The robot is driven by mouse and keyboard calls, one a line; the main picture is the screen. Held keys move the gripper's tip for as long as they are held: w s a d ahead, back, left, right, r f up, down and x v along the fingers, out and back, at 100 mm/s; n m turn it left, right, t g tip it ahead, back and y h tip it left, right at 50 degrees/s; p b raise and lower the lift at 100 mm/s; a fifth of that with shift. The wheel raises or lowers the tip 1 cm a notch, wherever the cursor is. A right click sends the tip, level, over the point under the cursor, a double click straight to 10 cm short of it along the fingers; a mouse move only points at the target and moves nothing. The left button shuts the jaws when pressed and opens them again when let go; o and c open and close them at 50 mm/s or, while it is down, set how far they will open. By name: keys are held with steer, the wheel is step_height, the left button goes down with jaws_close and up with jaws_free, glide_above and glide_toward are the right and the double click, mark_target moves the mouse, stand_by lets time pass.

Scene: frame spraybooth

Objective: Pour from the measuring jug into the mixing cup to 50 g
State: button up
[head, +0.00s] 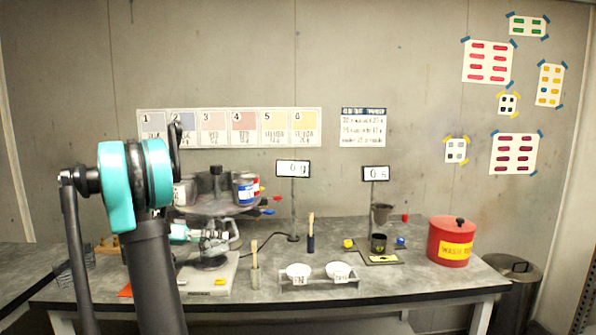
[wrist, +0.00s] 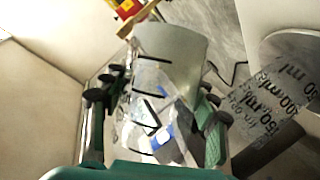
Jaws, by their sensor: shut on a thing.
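My gripper (wrist: 155,130) is shut on a clear vessel (wrist: 150,78) with black marks, which I take to be the measuring jug. The vessel sits between the two fingers in the wrist view. A clear surface with ml markings (wrist: 265,105) shows at the right of that view; I cannot tell whether it is the mixing cup. In the head view my gripper (head: 188,233) is partly hidden by my arm, low over the scale (head: 208,280). The scale display (head: 293,168) reads 0 g. No pouring stream can be made out.
The front right bench edge is clear.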

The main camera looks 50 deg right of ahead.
stand_by(0.7)
steer(key=shift+w+d+n+g, duration=0.1)
steer(key=shift+w+n+g, duration=0.3)
steer(key=shift+n, duration=0.3)
steer(key=shift+s, duration=0.1)
steer(key=shift+r+n+g+h, duration=0.15)
steer(key=shift+n+g+h, duration=0.2)
steer(key=shift+n, duration=0.35)
steer(key=shift+s, duration=0.1)
stand_by(0.4)
steer(key=shift+r+n+g, duration=0.2)
steer(key=shift+n+g, duration=0.15)
steer(key=shift+n, duration=0.35)
